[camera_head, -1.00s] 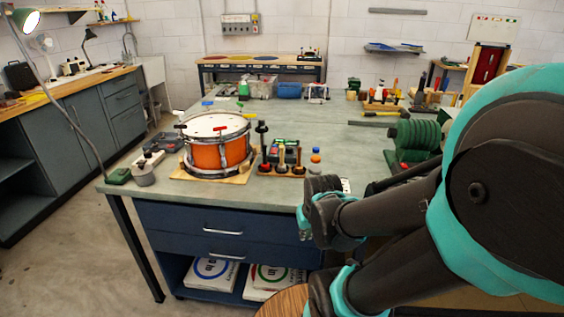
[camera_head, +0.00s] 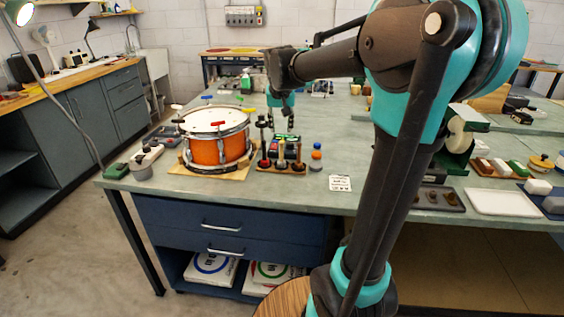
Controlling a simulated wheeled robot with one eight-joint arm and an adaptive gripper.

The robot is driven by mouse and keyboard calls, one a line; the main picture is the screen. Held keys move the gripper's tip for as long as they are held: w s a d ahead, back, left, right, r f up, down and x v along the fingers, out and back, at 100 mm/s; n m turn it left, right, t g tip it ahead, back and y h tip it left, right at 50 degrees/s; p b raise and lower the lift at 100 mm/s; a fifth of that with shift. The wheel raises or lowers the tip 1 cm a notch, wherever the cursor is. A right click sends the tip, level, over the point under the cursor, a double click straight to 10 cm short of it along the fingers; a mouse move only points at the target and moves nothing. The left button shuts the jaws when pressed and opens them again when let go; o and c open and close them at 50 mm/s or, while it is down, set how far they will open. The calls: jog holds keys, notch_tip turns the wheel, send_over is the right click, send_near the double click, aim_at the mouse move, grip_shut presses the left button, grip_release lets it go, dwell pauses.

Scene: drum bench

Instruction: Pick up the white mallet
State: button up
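My gripper (camera_head: 284,111) points down above the mallet stand, behind and above the upright mallets. Its fingers are small and dark, so I cannot tell whether they are open or shut. The wooden mallet stand (camera_head: 280,169) is on the bench just right of the drum and holds several upright pieces. One is a tall dark mallet (camera_head: 261,123) at its left end. Shorter pale handles (camera_head: 281,150) with dark or red lower parts stand beside it. I cannot make out clearly which one is the white mallet.
An orange drum (camera_head: 207,150) with a white head sits left of the stand on a wooden board. An orange-and-blue piece (camera_head: 316,155) and a white card (camera_head: 340,183) are to the right. Small items and a white tray (camera_head: 502,202) lie at the far right.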

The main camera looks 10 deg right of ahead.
aim_at(282, 151)
jog(key=x, duration=1.4)
jog(key=shift+s+f, duration=0.15)
jog(key=shift+f, duration=0.25)
grip_shut()
